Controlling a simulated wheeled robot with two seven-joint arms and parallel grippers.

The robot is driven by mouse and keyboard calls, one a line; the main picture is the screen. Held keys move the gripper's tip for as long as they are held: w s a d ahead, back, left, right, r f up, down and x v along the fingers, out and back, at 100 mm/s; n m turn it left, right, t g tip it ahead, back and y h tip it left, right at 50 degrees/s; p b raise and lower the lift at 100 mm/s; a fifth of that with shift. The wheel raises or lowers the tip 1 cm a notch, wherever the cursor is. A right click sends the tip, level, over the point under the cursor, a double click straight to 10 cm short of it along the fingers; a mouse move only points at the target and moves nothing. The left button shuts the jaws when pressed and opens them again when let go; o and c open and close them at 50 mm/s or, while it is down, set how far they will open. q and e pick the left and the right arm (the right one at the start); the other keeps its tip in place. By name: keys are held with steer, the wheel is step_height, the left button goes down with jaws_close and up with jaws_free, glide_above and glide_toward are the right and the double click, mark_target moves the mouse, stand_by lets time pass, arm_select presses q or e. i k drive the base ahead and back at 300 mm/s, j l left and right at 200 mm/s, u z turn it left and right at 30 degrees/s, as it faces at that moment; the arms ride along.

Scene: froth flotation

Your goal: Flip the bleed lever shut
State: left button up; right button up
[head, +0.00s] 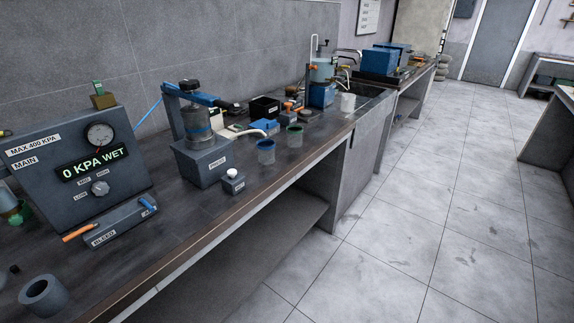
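A grey control box (75,188) stands at the left of the bench in the head view. Its display reads "0 KPA WET", with a round gauge (100,135) above it and a knob (100,188) below. In front of it lies a low grey block (122,228) labelled "BLEED". An orange lever (78,232) sticks out at the block's left end, by the label, and points left. A blue lever (148,204) is at its right end. The valve positions cannot be told from here. Neither of my grippers is in view.
A grey hollow cylinder (44,295) stands near the front left. A pressure vessel (203,150), a small box with a white button (232,182) and blue cup (266,152) stand to the right. Bare bench top lies right of the bleed block; floor (400,230) is clear.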

mark_target(94, 225)
steer(key=j+u, duration=0.25)
steer(key=u, duration=0.2)
steer(key=i+j+u, duration=0.1)
steer(key=j+u, duration=0.2)
steer(key=u, duration=0.15)
steer(key=i+j+u, duration=0.1)
steer(key=u, duration=0.35)
steer(key=j, duration=0.15)
